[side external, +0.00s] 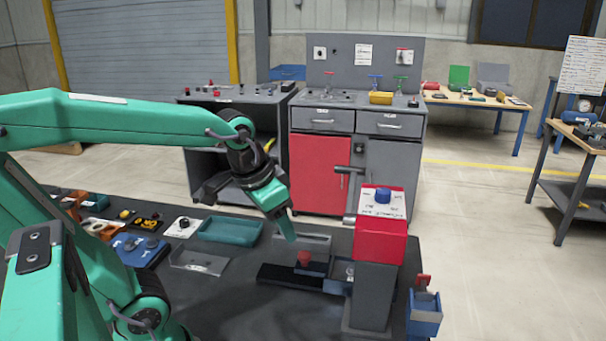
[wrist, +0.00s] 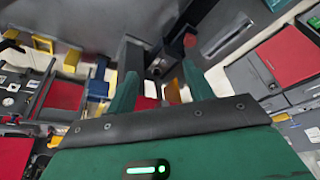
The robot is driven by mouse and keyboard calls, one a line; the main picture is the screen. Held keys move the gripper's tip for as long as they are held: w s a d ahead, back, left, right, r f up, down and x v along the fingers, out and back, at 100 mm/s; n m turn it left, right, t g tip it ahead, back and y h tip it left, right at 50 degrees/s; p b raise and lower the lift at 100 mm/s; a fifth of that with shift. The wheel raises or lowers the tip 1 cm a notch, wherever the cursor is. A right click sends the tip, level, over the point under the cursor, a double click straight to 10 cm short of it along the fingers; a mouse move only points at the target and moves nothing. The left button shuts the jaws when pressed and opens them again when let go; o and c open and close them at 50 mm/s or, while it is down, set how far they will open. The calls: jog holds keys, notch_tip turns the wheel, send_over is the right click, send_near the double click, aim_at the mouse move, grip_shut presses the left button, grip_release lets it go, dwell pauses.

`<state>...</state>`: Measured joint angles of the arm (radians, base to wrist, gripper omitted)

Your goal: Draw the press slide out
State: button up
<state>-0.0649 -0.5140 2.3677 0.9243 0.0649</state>
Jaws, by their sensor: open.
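The press (side external: 380,240) stands at the right end of the dark bench, with a red head, a blue button on top and a grey column. Its slide (side external: 312,268) is a low dark blue piece with a red knob (side external: 304,258) standing on it, on a black rail left of the press base. My gripper (side external: 288,232) hangs above the bench, fingers down, a little above and left of the knob. In the wrist view my green fingers (wrist: 160,82) are apart with nothing held between them. A small red knob (wrist: 190,40) shows beyond the fingertips.
A teal tray (side external: 230,231) and a grey bracket (side external: 200,262) lie left of the slide. A blue bin (side external: 424,318) with a red part stands right of the press. A grey cabinet with a red door (side external: 320,172) stands behind the bench.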

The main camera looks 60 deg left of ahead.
jog(key=w+a+f+g, duration=0.2)
jog(key=w+a+f, duration=0.1)
jog(key=w, duration=0.3)
jog(key=g, duration=0.2)
send_over(304, 254)
notch_tip(304, 254, down, 6)
jog(key=shift+w+r, duration=0.1)
jog(key=shift+f, duration=3.9)
jog(key=shift+c, duration=0.4)
grip_shut()
